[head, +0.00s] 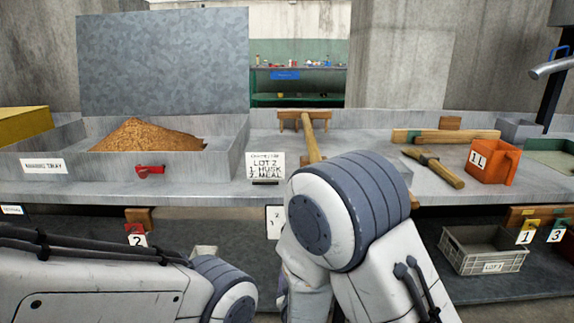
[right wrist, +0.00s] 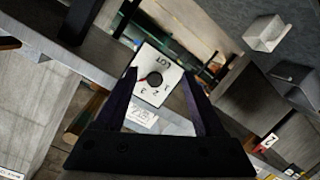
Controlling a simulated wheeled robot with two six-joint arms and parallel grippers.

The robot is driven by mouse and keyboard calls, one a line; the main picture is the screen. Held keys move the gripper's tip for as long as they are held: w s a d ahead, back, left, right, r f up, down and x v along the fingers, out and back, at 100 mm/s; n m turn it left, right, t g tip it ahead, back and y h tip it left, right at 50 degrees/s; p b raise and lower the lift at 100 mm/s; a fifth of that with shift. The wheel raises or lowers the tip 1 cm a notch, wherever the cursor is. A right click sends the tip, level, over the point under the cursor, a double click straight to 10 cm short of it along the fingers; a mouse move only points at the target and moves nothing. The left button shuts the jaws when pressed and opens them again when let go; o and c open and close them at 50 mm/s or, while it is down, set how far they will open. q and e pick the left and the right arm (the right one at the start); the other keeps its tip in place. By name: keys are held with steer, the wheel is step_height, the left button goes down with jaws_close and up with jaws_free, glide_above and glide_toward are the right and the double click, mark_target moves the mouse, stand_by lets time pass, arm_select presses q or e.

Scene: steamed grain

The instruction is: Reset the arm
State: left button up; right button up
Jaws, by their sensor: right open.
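My right arm (head: 345,215) comes up bent in the lower middle of the head view, in front of the bench edge. Its gripper is hidden behind the arm there. In the right wrist view my right gripper (right wrist: 159,78) is open, with two dark fingers apart and nothing between them. Beyond the fingertips is a white plate marked LOT (right wrist: 146,63) with a black dial (right wrist: 154,79) and numbers 1, 2 and 3. I cannot tell how far the fingers are from it. My left arm (head: 100,285) lies low at the left. Its gripper is out of view.
The bench bears a tray of brown grain (head: 140,135), a lot card (head: 264,167), a long-handled wooden tool (head: 310,140), a wooden-handled tool (head: 433,167) and an orange 1L measure (head: 493,162). A grey crate (head: 485,250) sits on the shelf below, right of my arm.

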steer(key=s+d+f+m+g, duration=0.2)
steer(key=s+d+m+g, duration=0.4)
steer(key=s+d+g, duration=0.85)
steer(key=s+a+r+n+y, duration=0.1)
steer(key=s+a+r+n, duration=0.25)
steer(key=s+a, duration=0.35)
steer(key=s+a+r+n, duration=0.2)
steer(key=s+a+n, duration=0.25)
steer(key=s, duration=0.35)
step_height(320, 180, up, 38)
steer(key=m+p, duration=0.1)
steer(key=p, duration=3.6)
steer(key=shift+a+g+p, duration=0.2)
steer(key=shift+g+p, duration=0.15)
steer(key=shift+g, duration=0.1)
steer(key=shift+f, duration=0.1)
